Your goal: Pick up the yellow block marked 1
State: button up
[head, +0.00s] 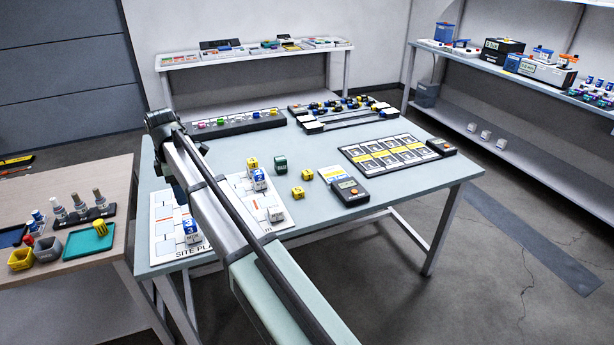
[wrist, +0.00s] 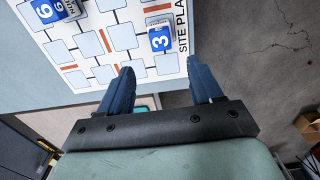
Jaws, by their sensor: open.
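Three yellow blocks show in the head view. One (head: 252,163) stands at the back of the site plan board (head: 163,216), with a dark mark that looks like a 1. Two more, a yellow block (head: 307,174) and another yellow block (head: 298,191), sit on the bare table right of the board; their marks are too small to read. In the wrist view my gripper (wrist: 160,75) is open and empty, its blue fingers wide apart above the board's edge, near a blue-and-white block marked 3 (wrist: 159,38). No yellow block shows there. My arm hides part of the board in the head view.
Blue-and-white blocks, including one marked 6 (wrist: 45,10), stand on the board. A green block (head: 280,163) sits close to the yellow ones. A meter (head: 350,191) and a slotted panel (head: 388,153) lie to the right. Racks line the table's back.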

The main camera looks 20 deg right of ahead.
jog(key=shift+o, duration=0.5)
send_over(307, 172)
notch_tip(307, 172, down, 4)
notch_tip(307, 172, down, 14)
jog(key=shift+d+r, duration=0.1)
jog(key=shift+r, duration=0.15)
jog(key=shift+c, duration=0.2)
jog(key=c, duration=1.1)
